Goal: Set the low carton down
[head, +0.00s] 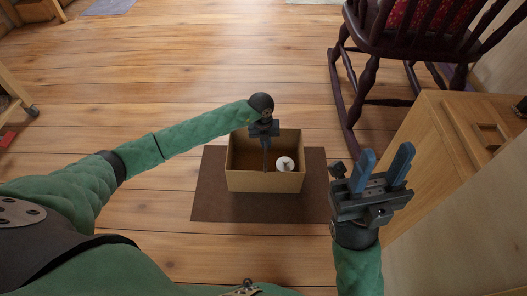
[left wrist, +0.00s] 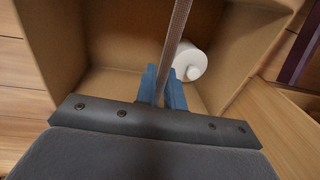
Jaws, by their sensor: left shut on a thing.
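The low carton (head: 265,182) is an open cardboard box in the middle of the head view, over a dark brown mat (head: 212,185). A thin upright divider (left wrist: 178,30) runs across its inside. My left gripper (head: 265,142) is shut on the divider; its blue fingers (left wrist: 163,88) pinch it in the left wrist view. A white roll (head: 285,163) lies inside, right of the divider. The carton looks level; I cannot tell whether its bottom touches the mat. My right gripper (head: 382,168) is open and empty, right of the carton.
A wooden cabinet (head: 425,150) stands close on the right, beside my right gripper. A dark rocking chair (head: 400,45) with a red cushion stands at the back right. A wheeled wooden piece (head: 14,88) is at the left edge. The plank floor behind and left of the mat is clear.

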